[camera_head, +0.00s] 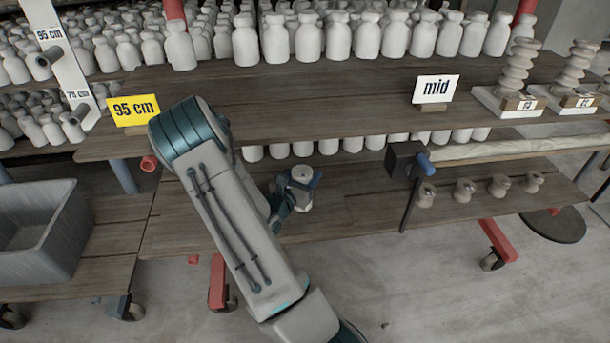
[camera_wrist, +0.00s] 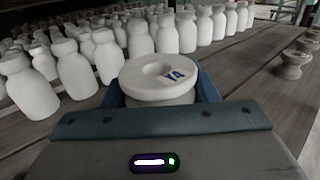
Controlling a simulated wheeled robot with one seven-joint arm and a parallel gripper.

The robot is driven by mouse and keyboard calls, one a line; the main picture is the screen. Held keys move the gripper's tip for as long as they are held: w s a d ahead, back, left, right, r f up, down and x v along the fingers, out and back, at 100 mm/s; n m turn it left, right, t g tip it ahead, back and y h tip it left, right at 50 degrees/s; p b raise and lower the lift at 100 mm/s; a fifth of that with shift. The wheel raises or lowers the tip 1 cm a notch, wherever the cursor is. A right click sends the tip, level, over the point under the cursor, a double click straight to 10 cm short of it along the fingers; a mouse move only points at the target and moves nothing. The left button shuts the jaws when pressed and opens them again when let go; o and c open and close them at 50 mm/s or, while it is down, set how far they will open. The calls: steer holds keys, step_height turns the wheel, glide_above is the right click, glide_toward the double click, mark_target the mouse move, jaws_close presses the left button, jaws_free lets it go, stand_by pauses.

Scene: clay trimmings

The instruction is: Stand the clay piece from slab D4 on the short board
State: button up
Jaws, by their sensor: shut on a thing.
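My gripper (camera_head: 302,188) is shut on a pale round clay piece (camera_head: 301,174) above the lower board (camera_head: 355,212). In the wrist view the clay piece (camera_wrist: 160,77) is a thick disc with a hollow in its top and a tag that seems to read Y4. A narrower part below it is mostly hidden by my gripper (camera_wrist: 160,98). White slabs (camera_head: 506,103) carrying stacked clay pieces stand at the right of the upper board; their small tags are too small to read surely. No board is marked short, so I cannot tell which it is.
Many white bottles (camera_head: 246,42) fill the back of the upper board (camera_head: 300,95). A dark block with a blue knob (camera_head: 405,160) stands right of my gripper. Several small spool-shaped pieces (camera_head: 464,189) stand beyond it. A grey bin (camera_head: 38,235) is at left.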

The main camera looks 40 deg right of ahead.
steer(key=shift+f, duration=0.15)
steer(key=o, duration=1.4)
